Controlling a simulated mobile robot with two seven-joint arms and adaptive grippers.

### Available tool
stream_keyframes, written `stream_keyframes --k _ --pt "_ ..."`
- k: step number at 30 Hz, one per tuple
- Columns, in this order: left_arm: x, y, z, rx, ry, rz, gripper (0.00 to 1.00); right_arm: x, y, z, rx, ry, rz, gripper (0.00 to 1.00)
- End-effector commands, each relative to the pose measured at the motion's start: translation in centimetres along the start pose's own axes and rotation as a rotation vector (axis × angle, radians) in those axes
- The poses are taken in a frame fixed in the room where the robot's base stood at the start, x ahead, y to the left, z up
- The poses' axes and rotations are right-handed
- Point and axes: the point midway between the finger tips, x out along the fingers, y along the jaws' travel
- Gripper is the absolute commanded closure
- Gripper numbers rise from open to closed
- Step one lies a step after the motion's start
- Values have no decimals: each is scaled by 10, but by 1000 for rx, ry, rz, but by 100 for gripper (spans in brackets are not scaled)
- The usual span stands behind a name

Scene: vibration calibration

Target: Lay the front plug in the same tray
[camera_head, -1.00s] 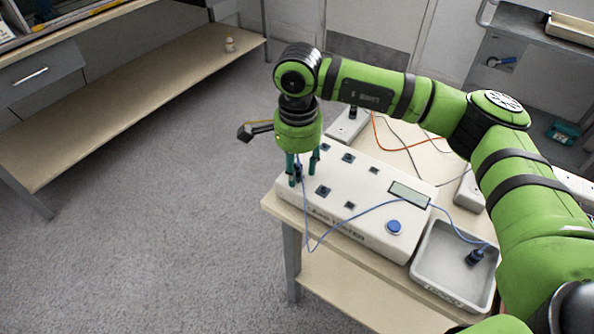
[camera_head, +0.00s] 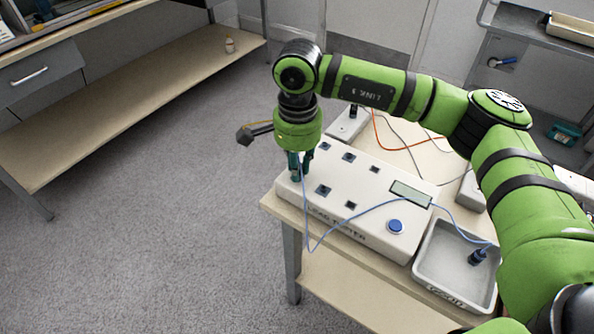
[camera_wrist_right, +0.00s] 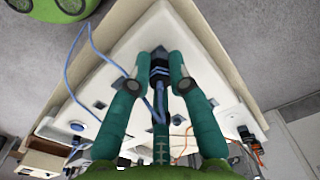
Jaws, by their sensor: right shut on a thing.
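My right gripper (camera_head: 299,170) points down at the left end of the white tester box (camera_head: 300,194). Its fingers are shut on the front plug (camera_wrist_right: 159,68), a dark plug with blue bands, which appears to be still at its socket; I cannot tell how deep it sits. In the head view the fingers mostly hide this plug. A blue cable (camera_head: 345,217) loops from it across the box to the tray side. The grey-white tray (camera_head: 440,262) stands at the box's right end. Another dark blue plug (camera_head: 477,257) lies in it. My left gripper is not in view.
The box carries several empty square sockets, a display (camera_head: 411,194) and a blue button (camera_head: 395,226). Orange and grey cables (camera_head: 385,140) lie behind it. The tray has free room left of its plug. The bench's front edge (camera_head: 275,208) is close to the box.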

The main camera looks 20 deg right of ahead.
Motion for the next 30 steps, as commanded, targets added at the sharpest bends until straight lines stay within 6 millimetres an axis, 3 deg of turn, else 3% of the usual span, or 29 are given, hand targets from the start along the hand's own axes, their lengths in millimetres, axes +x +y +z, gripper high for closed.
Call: stream_keyframes --k 2,30 --pt "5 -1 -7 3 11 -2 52 3 1 -1 -27 4 5 100" --pt "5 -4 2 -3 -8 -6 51 -3 2 -2 -42 5 8 100"
